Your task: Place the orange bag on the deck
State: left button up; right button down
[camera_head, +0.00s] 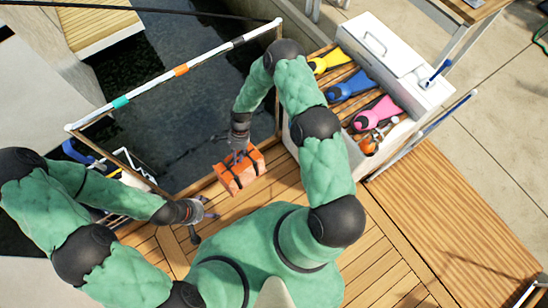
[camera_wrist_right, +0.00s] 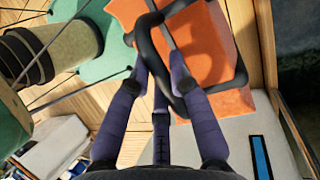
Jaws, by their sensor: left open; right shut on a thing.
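The orange bag (camera_head: 240,173) is a small block-shaped bag with dark straps, over the wooden deck (camera_head: 262,197) near its water-side edge. My right gripper (camera_head: 238,156) is directly above it, shut on the bag's dark handle. In the right wrist view the fingers (camera_wrist_right: 165,85) close around the black handle, with the orange bag (camera_wrist_right: 213,55) beyond them. I cannot tell whether the bag's underside touches the deck. My left gripper (camera_head: 207,209) is open and empty, low over the deck to the lower left of the bag.
A white bench locker (camera_head: 385,55) at upper right holds yellow (camera_head: 328,61), blue (camera_head: 351,86) and pink (camera_head: 375,112) items on slats. A white rail (camera_head: 180,72) borders dark water (camera_head: 190,130). The deck boards at right (camera_head: 440,215) are clear.

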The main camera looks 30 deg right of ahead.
aim_at(252, 154)
jog(key=shift+w+d+f+m+t, duration=0.15)
jog(key=shift+w+d+f+m, duration=0.15)
jog(key=shift+f+m, duration=0.15)
jog(key=shift+w+d+f+m+t, duration=0.15)
jog(key=shift+w+d+f+m, duration=0.1)
jog(key=shift+f+m, duration=0.15)
jog(key=shift+w+d+f+m+t+y, duration=0.2)
jog(key=shift+d+f+m, duration=0.2)
jog(key=shift+f+m, duration=0.1)
jog(key=shift+w+d+f+m+t+y, duration=0.15)
jog(key=shift+d+f+m+t+y, duration=0.05)
jog(key=shift+d+f+m, duration=0.2)
jog(key=d+f+m+t, duration=0.1)
jog(key=d+f+m, duration=0.1)
jog(key=d+f+m+t, duration=0.1)
jog(key=d+f+m, duration=0.1)
jog(key=f, duration=0.1)
jog(key=shift+d+f+m, duration=0.25)
jog(key=shift+d+f, duration=0.05)
jog(key=shift+d, duration=0.05)
jog(key=shift+s+d+f+m+t, duration=1.3)
jog(key=shift+s+d+f+m, duration=2.2)
jog(key=shift+f, duration=1.1)
notch_tip(252, 154, down, 10)
jog(key=b, duration=0.6)
jog(key=shift+w+d+h+b, duration=0.15)
jog(key=shift+d+h+b, duration=0.05)
jog(key=shift+h+b, duration=0.2)
jog(key=shift+f, duration=0.1)
